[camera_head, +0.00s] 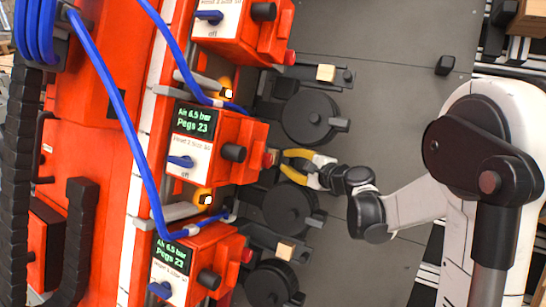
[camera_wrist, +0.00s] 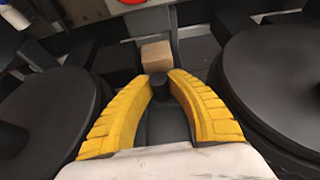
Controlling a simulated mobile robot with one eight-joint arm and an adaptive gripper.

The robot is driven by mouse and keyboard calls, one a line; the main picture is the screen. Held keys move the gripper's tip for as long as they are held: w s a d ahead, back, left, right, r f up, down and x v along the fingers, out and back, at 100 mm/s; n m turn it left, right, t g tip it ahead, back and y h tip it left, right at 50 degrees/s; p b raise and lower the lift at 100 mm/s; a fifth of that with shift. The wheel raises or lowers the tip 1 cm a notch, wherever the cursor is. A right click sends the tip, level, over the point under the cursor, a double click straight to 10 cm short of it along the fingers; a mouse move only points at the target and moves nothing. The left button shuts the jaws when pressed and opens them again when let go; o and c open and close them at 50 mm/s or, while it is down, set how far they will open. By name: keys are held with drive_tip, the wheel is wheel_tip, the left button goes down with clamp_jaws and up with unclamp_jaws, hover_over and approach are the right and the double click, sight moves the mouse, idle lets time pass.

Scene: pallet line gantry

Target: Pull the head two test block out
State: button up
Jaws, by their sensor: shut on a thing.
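My gripper (camera_head: 286,163) has yellow fingers and reaches in beside the middle red head (camera_head: 208,143). In the wrist view, my gripper (camera_wrist: 161,82) is shut on a small upright black knob (camera_wrist: 159,90). A pale wooden test block (camera_wrist: 156,55) sits just beyond the knob, close to the fingertips and not between them. In the head view I cannot make out this block clearly near the fingers. The upper head has its own wooden block (camera_head: 326,73), and the lower head has another block (camera_head: 285,250).
Black round discs flank the fingers: an upper disc (camera_head: 309,118) and a lower disc (camera_head: 289,209). Blue hoses (camera_head: 125,115) run along the red heads. The grey plate (camera_head: 390,110) right of the discs is mostly clear. A small black block (camera_head: 445,65) stands at its upper right.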

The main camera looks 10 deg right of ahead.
drive_tip(key=shift+s+d, duration=0.6)
drive_tip(key=shift+d, duration=0.25)
drive_tip(key=shift+s+d, duration=0.65)
drive_tip(key=shift+d, duration=0.2)
drive_tip(key=shift+s+d, duration=0.6)
drive_tip(key=shift+d, duration=0.25)
drive_tip(key=shift+s+d, duration=0.85)
drive_tip(key=shift+d, duration=0.3)
drive_tip(key=shift+s+d, duration=0.85)
drive_tip(key=shift+d, duration=0.4)
drive_tip(key=o, duration=0.8)
drive_tip(key=shift+s, duration=0.1)
drive_tip(key=shift+p+v, duration=0.35)
drive_tip(key=shift+v, duration=4.15)
